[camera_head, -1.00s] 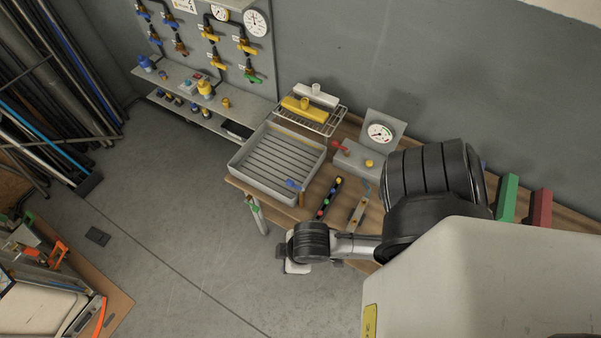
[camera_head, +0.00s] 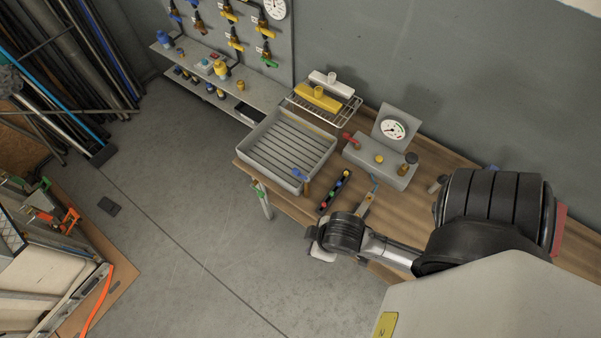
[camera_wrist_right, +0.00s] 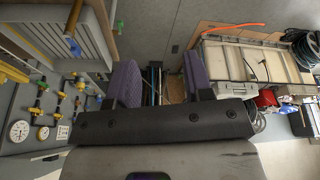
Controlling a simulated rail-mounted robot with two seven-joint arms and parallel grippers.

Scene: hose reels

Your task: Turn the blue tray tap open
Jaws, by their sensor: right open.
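The blue tray tap (camera_head: 299,174) sits at the near right corner of the grey ribbed tray (camera_head: 262,172), with a brass-brown body below its blue handle. In the right wrist view a blue piece on a brown stem, which looks like this tap (camera_wrist_right: 74,46), lies left of my fingers, beside the tray (camera_wrist_right: 96,58). My right gripper (camera_head: 320,250) is in front of the bench's near edge, to the lower right of the tap and apart from it. Its two purple-padded fingers (camera_wrist_right: 160,82) are spread with nothing between them. My left gripper is not in view.
A strip of coloured knobs (camera_head: 334,192) lies between the tap and my right wrist. A gauge box with a red lever (camera_head: 380,162) stands behind it. A wire rack (camera_head: 325,103) is behind the tray. Open floor (camera_head: 190,225) lies to the left.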

